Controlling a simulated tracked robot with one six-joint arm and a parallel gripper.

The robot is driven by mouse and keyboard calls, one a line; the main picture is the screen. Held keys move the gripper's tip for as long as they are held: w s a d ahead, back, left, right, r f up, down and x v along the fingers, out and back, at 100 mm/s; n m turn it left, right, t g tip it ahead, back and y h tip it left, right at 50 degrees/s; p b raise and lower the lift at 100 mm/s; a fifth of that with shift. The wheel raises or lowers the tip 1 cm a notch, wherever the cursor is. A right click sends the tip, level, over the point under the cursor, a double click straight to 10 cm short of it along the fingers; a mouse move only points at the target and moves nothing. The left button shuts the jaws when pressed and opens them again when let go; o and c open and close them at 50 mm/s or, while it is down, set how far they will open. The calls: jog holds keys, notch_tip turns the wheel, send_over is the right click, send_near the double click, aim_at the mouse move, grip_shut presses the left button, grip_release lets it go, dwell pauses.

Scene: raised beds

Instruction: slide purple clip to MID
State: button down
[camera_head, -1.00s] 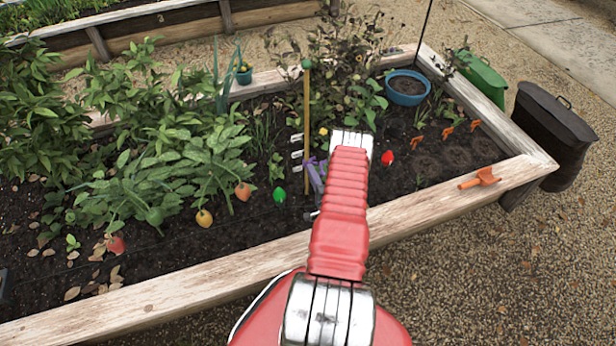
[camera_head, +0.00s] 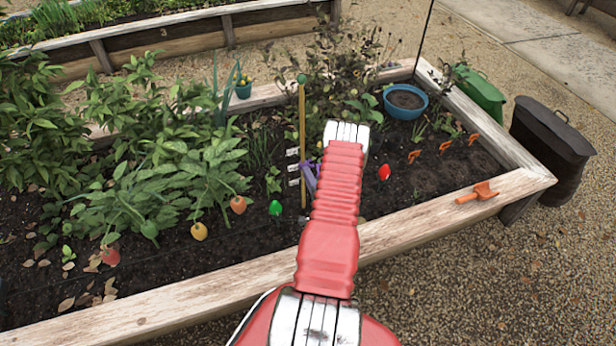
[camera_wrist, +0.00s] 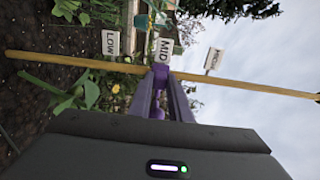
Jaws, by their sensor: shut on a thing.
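The wooden stake (camera_head: 303,125) stands upright in the bed, with three white labels beside it. In the wrist view the stake (camera_wrist: 230,85) runs sideways, and the LOW label (camera_wrist: 111,43) and MID label (camera_wrist: 164,49) are readable; the third label (camera_wrist: 213,60) is turned and not readable. The purple clip (camera_wrist: 160,70) is on the stake right by the MID label, roughly in line with it. My gripper (camera_wrist: 160,84) has purple fingers and is shut on the clip. In the head view my purple fingers (camera_head: 310,178) show beside the stake, partly behind my arm.
Leafy plants (camera_head: 170,180) crowd the bed left of the stake, and a dark bush (camera_head: 340,70) stands behind. A blue pot (camera_head: 405,101), an orange trowel (camera_head: 478,193) and a red marker (camera_head: 384,172) are to the right. The wooden bed edge (camera_head: 200,281) runs in front.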

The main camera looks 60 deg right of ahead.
jog(key=c, duration=1.6)
grip_release()
jog(key=shift+c, duration=0.2)
jog(key=shift+s, duration=0.1)
jog(key=v, duration=1.3)
jog(key=shift+s+a, duration=0.2)
jog(key=shift+s, duration=0.05)
